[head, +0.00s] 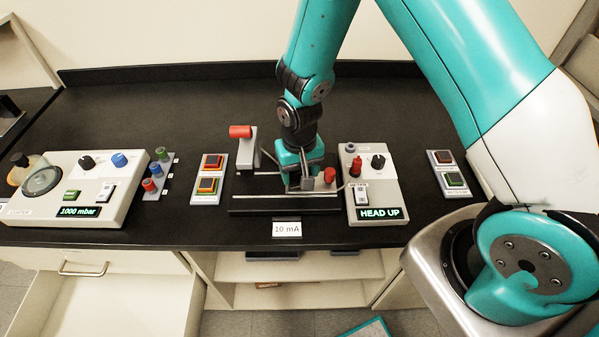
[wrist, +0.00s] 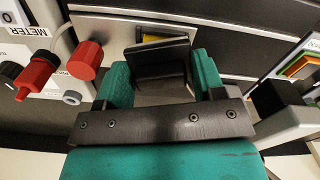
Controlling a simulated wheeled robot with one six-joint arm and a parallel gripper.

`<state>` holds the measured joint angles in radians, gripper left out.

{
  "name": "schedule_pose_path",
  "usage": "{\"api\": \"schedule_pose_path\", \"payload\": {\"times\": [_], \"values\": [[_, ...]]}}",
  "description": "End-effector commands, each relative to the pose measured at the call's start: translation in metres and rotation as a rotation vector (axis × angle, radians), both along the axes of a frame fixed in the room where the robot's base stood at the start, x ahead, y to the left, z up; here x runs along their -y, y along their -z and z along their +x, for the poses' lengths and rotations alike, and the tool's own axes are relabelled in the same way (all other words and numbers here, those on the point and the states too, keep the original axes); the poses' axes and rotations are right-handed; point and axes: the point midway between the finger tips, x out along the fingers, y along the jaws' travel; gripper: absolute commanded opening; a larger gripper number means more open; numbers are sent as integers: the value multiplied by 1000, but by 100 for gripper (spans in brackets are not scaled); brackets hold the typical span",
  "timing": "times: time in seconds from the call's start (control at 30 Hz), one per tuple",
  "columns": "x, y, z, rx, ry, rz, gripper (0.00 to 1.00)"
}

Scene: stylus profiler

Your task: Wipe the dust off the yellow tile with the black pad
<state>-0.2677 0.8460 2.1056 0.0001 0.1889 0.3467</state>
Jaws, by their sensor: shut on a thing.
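My gripper (head: 303,180) points down over the dark stage of the profiler at the middle of the bench. In the wrist view, my gripper (wrist: 162,78) is shut on the black pad (wrist: 162,55), which sits between its teal fingers. The yellow tile (wrist: 160,38) shows as a small strip just beyond the pad's edge, mostly hidden by it. I cannot tell whether the pad touches the tile, and no dust can be made out. In the head view, my gripper and the profiler parts hide the tile.
A red-ended grey arm (head: 245,142) stands left of my gripper. The HEAD UP box (head: 372,188), with a red plug and knobs, stands close on the right. Button panels (head: 209,179) and a gauge box (head: 75,188) are further left. The rear bench is clear; a drawer (head: 105,295) hangs open below.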

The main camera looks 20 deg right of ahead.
Motion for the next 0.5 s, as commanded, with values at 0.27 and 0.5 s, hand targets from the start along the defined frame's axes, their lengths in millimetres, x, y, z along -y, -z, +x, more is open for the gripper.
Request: {"api": "schedule_pose_path", "payload": {"times": [0.27, 0.5], "values": [[1, 0, 1, -1, 0, 0, 20], [0, -12, 1, 0, 0, 0, 20]]}}
